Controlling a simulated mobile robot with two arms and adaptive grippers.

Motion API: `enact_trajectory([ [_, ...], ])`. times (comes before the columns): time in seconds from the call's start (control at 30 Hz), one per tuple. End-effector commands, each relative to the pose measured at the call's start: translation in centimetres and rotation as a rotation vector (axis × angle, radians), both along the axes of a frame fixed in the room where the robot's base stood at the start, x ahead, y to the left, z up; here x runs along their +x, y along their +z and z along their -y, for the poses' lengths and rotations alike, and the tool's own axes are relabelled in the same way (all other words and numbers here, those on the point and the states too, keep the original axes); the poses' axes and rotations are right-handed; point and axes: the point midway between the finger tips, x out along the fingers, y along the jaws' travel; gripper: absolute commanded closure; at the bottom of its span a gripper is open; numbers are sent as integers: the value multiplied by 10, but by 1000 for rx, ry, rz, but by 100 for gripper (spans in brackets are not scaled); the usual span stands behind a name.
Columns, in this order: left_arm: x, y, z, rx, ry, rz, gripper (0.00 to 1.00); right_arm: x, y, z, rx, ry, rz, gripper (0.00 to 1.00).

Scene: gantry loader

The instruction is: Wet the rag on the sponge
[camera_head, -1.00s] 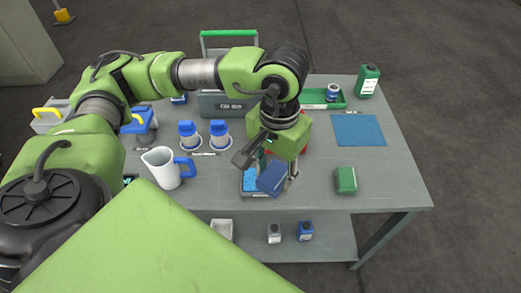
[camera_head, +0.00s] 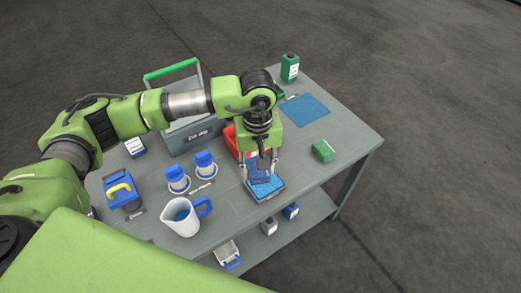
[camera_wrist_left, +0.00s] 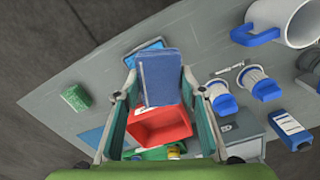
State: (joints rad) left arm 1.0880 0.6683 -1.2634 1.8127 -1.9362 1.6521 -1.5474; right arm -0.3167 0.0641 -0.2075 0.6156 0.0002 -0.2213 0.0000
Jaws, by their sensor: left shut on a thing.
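My left gripper (camera_head: 261,173) points down at the front of the table, shut on a folded dark blue rag (camera_head: 257,171). The rag also shows between the fingers in the left wrist view (camera_wrist_left: 160,78). The light blue sponge (camera_head: 268,189) lies in a shallow dark tray (camera_head: 264,200) right under the rag. The rag covers part of the sponge, and I cannot tell whether the two touch. In the left wrist view, an edge of the sponge tray (camera_wrist_left: 144,49) shows behind the rag. My right gripper is not in view.
A red bin (camera_head: 233,142) stands just behind the gripper. A white jug (camera_head: 182,218) with a blue handle and two blue-capped jars (camera_head: 205,165) stand to the left. A green block (camera_head: 323,151) and a blue mat (camera_head: 307,109) lie to the right, with bare table between.

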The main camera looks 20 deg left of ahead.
Motion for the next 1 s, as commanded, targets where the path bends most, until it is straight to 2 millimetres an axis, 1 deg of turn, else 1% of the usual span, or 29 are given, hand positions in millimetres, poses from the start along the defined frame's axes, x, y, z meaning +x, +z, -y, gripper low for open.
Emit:
enact_trajectory([
  [0.03,9,5,4,1,71,-9,80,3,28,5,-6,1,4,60],
  [0.1,20,-5,5,1,160,-8,80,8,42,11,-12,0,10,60],
  [0.2,31,-20,5,0,258,-7,80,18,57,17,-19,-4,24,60],
  [0.3,37,-31,4,0,319,-5,80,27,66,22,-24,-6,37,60],
  [0.4,40,-38,3,-1,351,-3,80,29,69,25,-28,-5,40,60],
  [0.57,41,-46,3,-1,358,-2,80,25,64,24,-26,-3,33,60],
  [0.8,41,-67,4,-2,356,-4,80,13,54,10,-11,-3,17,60],
  [1.0,41,-88,3,0,356,-3,80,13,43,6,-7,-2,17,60],
])
